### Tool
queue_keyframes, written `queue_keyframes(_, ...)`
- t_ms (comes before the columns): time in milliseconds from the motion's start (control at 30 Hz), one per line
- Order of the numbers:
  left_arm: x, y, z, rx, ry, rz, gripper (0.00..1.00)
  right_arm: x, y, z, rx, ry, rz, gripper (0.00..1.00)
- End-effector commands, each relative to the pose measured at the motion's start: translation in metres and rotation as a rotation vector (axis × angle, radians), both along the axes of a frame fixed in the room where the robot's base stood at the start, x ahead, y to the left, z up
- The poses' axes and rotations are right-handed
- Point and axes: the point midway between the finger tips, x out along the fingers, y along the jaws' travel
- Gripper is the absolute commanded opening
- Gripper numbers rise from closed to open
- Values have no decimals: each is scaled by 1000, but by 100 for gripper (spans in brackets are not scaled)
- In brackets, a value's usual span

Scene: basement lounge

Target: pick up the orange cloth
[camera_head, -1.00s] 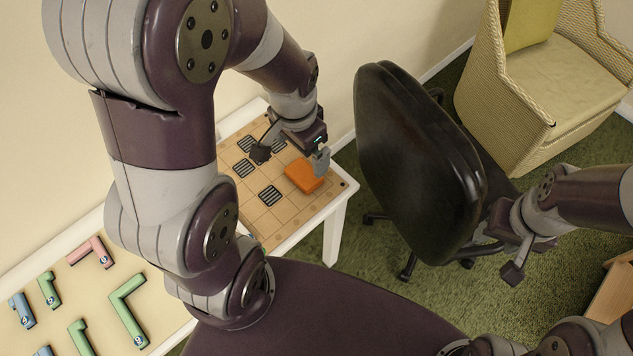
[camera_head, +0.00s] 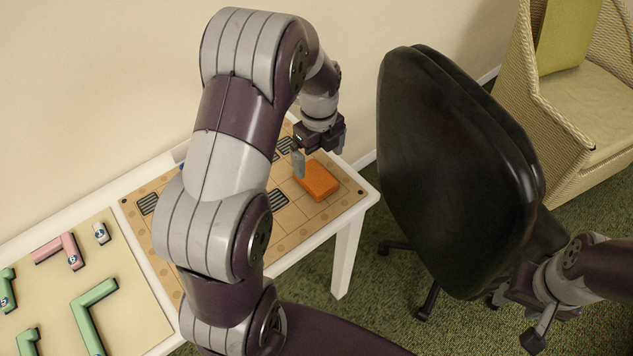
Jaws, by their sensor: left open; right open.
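The orange cloth (camera_head: 319,181) is a small folded block lying on the board (camera_head: 305,212) near the right end of the white table. My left gripper (camera_head: 318,160) is open just above and behind the cloth. One finger hangs in front of the cloth's left edge; whether it touches the cloth I cannot tell. The other finger is at the right, partly hidden by the gripper's body. My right gripper (camera_head: 519,316) is open and empty at the lower right, in front of the chair, far from the cloth.
A black office chair (camera_head: 450,170) stands right of the table, close to my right arm. A wicker armchair (camera_head: 585,105) is behind it. Green (camera_head: 82,313) and pink (camera_head: 58,249) puzzle pieces lie on the table's left part. The wall is close behind the table.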

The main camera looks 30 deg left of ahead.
Motion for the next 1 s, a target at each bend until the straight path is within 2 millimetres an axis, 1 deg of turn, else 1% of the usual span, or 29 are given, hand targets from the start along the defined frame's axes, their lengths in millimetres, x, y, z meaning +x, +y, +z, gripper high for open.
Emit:
queue_keyframes(33, 0, 0, -8, 0, 2, 0, 100, 0, 0, -1, 0, 0, 0, 50)
queue_keyframes(167, -1, 2, -22, 0, 2, 2, 100, 0, 0, -3, 0, 0, 0, 50)
queue_keyframes(300, -1, 7, -49, -1, 3, 1, 100, 0, 0, -5, 0, 0, 0, 50)
queue_keyframes(400, -1, 7, -63, 0, 0, 0, 100, 0, 0, -6, 0, 0, 0, 50)
queue_keyframes(500, -1, 7, -67, 1, -1, 1, 100, 0, 0, -6, 0, 0, 0, 50)
queue_keyframes(667, -1, 7, -67, 1, -1, 1, 100, 0, 0, -6, 0, 0, 0, 50)
queue_keyframes(700, -1, 7, -67, 1, -1, 1, 87, 0, 0, -6, 0, 0, 0, 50)
queue_keyframes(767, -1, 7, -67, 1, -1, 1, 67, 0, 0, -6, 0, 0, 0, 50)
queue_keyframes(800, -1, 7, -67, 1, -1, 1, 54, 0, 0, -6, 0, 0, 0, 50)
queue_keyframes(833, -1, 7, -67, 1, -1, 1, 45, 0, 0, -6, 0, 0, 0, 50)
queue_keyframes(867, -1, 7, -67, 1, -1, 1, 40, 0, 0, -6, 0, 0, 0, 50)
queue_keyframes(1000, -1, 7, -67, 0, -2, 2, 39, 0, 0, -6, 0, 0, 0, 50)
